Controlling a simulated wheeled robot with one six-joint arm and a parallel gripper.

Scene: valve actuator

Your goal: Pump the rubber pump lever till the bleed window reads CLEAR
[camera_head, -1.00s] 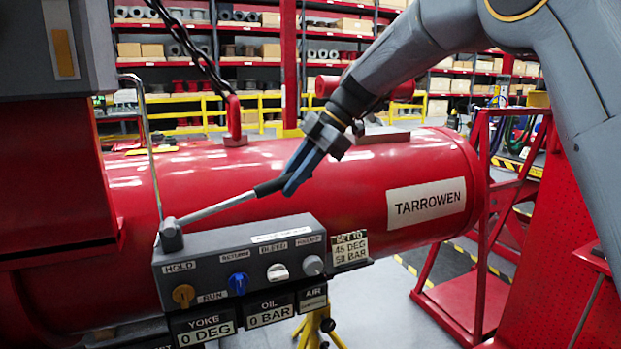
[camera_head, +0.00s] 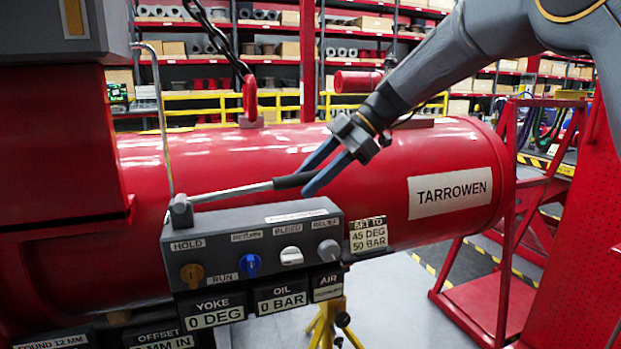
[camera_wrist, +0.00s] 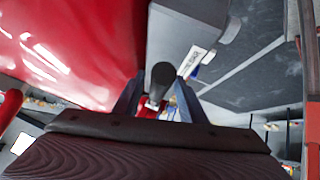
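The pump lever is a grey rod with a black rubber grip (camera_head: 291,181), rising gently to the right from its pivot (camera_head: 181,211) on the grey console (camera_head: 225,224). My gripper (camera_head: 306,180) is at the grip's outer end, one finger on each side. In the wrist view the grip's round end (camera_wrist: 162,74) sits between my fingers (camera_wrist: 157,90), with gaps visible, so they look open around it. The AIR window (camera_head: 327,288) has small text I cannot read. No CLEAR reading is legible.
Blue (camera_head: 250,264), orange (camera_head: 191,275) and grey (camera_head: 328,250) knobs sit on the console under the lever. Readouts show YOKE 0 DEG (camera_head: 213,312) and OIL 0 BAR (camera_head: 281,298). The red TARROWEN cylinder (camera_head: 390,165) lies behind. A chain (camera_head: 222,42) hangs above.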

